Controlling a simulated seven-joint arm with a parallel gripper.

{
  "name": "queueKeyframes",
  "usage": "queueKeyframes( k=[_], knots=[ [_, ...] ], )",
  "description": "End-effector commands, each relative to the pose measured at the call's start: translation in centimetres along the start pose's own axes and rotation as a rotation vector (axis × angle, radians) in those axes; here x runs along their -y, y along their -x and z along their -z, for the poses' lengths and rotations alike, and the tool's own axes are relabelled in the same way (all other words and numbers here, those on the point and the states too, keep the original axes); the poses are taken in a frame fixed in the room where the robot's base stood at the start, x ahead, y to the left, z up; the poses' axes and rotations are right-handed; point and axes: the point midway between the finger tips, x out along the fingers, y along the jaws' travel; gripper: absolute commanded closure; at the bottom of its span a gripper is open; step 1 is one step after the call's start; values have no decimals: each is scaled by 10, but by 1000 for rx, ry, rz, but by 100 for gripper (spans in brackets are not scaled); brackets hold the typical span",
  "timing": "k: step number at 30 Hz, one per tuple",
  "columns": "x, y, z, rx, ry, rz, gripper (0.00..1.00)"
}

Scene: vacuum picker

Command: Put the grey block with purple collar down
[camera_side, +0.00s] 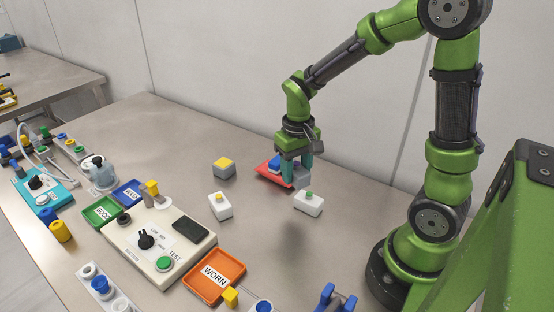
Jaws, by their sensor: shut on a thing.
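My gripper (299,170) points down over the far middle of the table, with its teal fingers shut on a grey block (302,180). The fingers hide much of the block, and I cannot make out its purple collar. The block overlaps the right end of a red tray (268,173) in the picture. A dark shadow on the table in front suggests that it is held up, but I cannot tell how high. Blue parts (276,162) show at the tray, just left of the fingers.
White blocks with a yellow top (220,206) and a green top (308,203) stand nearby, as does a grey block with a yellow top (223,168). A test box (160,240) and an orange WORN tray (214,275) are in front.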

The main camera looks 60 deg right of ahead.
Motion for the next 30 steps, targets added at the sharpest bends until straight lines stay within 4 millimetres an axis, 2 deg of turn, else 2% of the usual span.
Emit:
queueKeyframes(
  k=[1, 6, 9, 12, 16, 21, 26, 30],
  knots=[
    [-25, -2, 6, 2, -76, 1, 86],
    [-92, -6, 11, 3, -265, 4, 86],
    [-120, -8, 10, 2, -340, 5, 86],
    [-139, -10, 8, -1, -385, 6, 86],
    [-149, -19, 6, -3, -395, 5, 86],
    [-147, -46, 8, -6, -377, 5, 86],
    [-147, -62, 8, -7, -378, 5, 86],
    [-147, -82, 8, -7, -378, 5, 86]
  ],
)
